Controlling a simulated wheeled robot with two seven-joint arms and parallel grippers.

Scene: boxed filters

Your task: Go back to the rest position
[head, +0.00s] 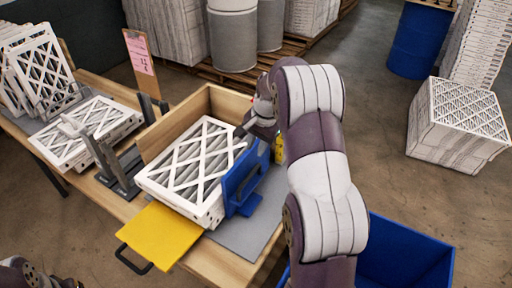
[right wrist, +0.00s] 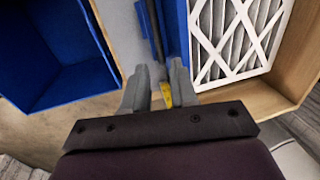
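My right arm reaches in from the lower right of the head view, over the wooden box. My right gripper, mostly hidden there by its own arm, shows in the right wrist view (right wrist: 160,88) with its fingers apart. A small yellow piece (right wrist: 166,95) shows between the fingers, nearer the right one, and I see no grip on it. White lattice-faced filters (head: 190,165) sit in the wooden box (head: 208,98), beside an upright blue plate (head: 243,182). At the lower left of the head view only a bit of my left arm shows, without its gripper.
A yellow panel with a black handle (head: 160,236) lies at the table's front. A grey fixture (head: 115,170) and more filters (head: 95,130) stand left. A blue bin (head: 405,255) is at lower right. A filter stack (head: 455,130) stands on open floor.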

